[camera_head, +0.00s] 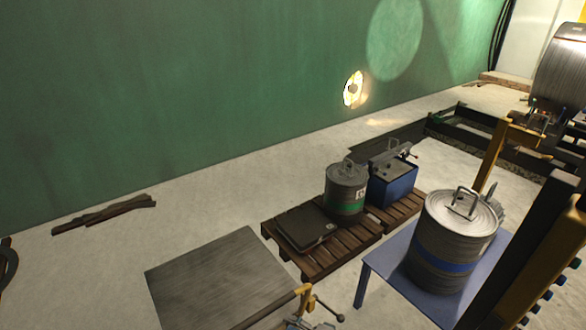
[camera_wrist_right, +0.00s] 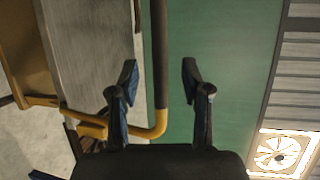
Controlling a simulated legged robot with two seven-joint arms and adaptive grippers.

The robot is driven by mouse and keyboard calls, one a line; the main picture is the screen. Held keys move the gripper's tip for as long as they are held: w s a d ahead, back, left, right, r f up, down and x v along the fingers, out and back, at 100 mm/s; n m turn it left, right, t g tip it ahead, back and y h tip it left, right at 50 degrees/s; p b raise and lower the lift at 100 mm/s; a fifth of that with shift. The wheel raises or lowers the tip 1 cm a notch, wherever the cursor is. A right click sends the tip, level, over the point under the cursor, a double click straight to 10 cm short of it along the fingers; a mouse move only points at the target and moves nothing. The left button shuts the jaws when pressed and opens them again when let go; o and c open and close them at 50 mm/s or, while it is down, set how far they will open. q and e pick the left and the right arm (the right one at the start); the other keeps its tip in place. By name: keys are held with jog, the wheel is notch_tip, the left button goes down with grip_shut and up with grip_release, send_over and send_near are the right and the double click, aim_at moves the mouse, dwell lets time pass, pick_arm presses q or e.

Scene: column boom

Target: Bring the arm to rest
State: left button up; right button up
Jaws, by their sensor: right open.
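My right gripper (camera_wrist_right: 158,85) shows in the right wrist view with its two dark fingers spread apart. Its jaws are open and nothing is clamped in them. A dark bar with a bent yellow end (camera_wrist_right: 160,60) appears between the fingers in the picture; I cannot tell its depth, and no contact shows. I cannot make out my right gripper in the head view. My left gripper is in neither view.
In the head view, a blue table (camera_head: 390,262) carries a metal canister (camera_head: 445,240) with a blue band. Wooden pallets (camera_head: 325,262) hold a green-banded canister (camera_head: 346,190), a blue box (camera_head: 392,180) and a dark flat case (camera_head: 305,227). A grey plate (camera_head: 215,285) is lower left.

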jog(key=s+d+f+n+g+h+p, duration=0.15)
jog(key=s+d+f+h, duration=0.35)
jog(key=f, duration=0.5)
jog(key=s+d+f+n+g+h+p, duration=0.15)
jog(key=s+d+f, duration=0.35)
jog(key=f, duration=0.6)
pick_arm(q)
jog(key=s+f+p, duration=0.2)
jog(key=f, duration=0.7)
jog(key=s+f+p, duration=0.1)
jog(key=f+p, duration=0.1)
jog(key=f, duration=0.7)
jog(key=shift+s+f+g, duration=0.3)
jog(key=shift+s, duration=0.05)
pick_arm(e)
jog(key=s+d+f+n+g+h, duration=0.1)
jog(key=s+d+f, duration=0.3)
jog(key=s, duration=0.4)
jog(key=s+d+f+n+g+h, duration=0.1)
jog(key=s+d+f+n+h, duration=0.2)
jog(key=s, duration=0.6)
jog(key=s+d+f+n+g+h, duration=0.1)
jog(key=s+d+f+n+h, duration=0.1)
jog(key=s+f, duration=0.4)
jog(key=s+d+h, duration=0.1)
jog(key=s+d, duration=0.1)
jog(key=s, duration=0.1)
jog(key=shift+s+d+f, duration=0.15)
jog(key=shift+s+d, duration=0.1)
jog(key=shift+d, duration=0.05)
